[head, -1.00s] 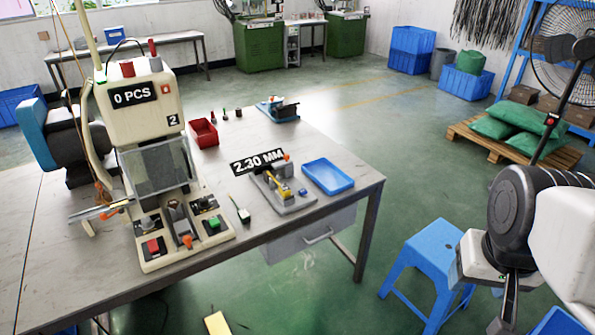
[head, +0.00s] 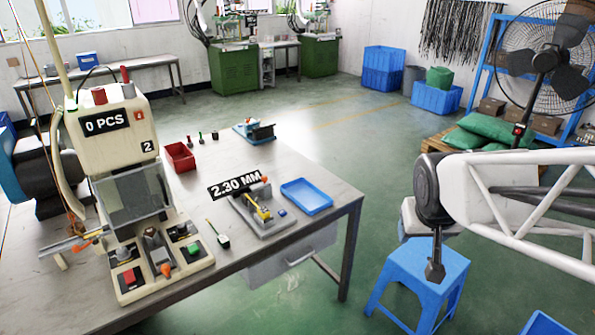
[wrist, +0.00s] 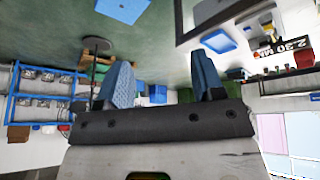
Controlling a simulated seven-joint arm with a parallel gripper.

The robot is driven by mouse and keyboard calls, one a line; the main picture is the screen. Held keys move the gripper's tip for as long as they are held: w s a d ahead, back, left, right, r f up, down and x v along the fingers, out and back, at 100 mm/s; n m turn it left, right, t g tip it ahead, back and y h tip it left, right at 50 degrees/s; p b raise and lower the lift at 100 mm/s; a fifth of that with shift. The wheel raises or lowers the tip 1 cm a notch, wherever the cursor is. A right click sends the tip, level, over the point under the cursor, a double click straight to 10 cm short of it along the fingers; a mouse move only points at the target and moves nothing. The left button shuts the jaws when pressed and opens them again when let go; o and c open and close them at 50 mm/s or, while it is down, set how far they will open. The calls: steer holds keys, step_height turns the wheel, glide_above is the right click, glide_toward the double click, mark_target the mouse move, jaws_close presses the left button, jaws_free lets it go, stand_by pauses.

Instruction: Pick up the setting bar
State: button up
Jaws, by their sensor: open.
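The bench holds a grey fixture (head: 268,221) with a "2.30 MM" label above it. A yellow-handled part (head: 256,207) lies on that fixture. A small slim tool with a dark end (head: 219,235) lies on the bench to the fixture's left. I cannot tell for sure which piece is the setting bar. My gripper (head: 435,272) hangs off the bench's right side, above a blue stool, well apart from the fixture. In the wrist view my gripper (wrist: 164,80) has its two blue fingers spread with nothing between them.
A cream press (head: 110,130) with "0 PCS" stands on the bench's left. A blue tray (head: 306,196) sits right of the fixture, a red bin (head: 180,157) behind. The blue stool (head: 410,275) stands below my gripper. Open floor lies between bench and stool.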

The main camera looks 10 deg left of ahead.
steer(key=w+a+f+n+t, duration=0.1)
steer(key=w+a+f, duration=0.15)
steer(key=w, duration=0.35)
steer(key=w+a+f+n+t, duration=0.1)
steer(key=w+a, duration=0.2)
steer(key=w, duration=0.4)
steer(key=n+t+y, duration=0.3)
steer(key=n+y, duration=0.3)
steer(key=y, duration=0.4)
glide_toward(263, 209)
steer(key=shift+x, duration=1)
steer(key=shift+w+r, duration=0.15)
steer(key=shift+r, duration=0.05)
steer(key=shift+x, duration=1.25)
steer(key=shift+a, duration=0.1)
steer(key=shift+x, duration=2.5)
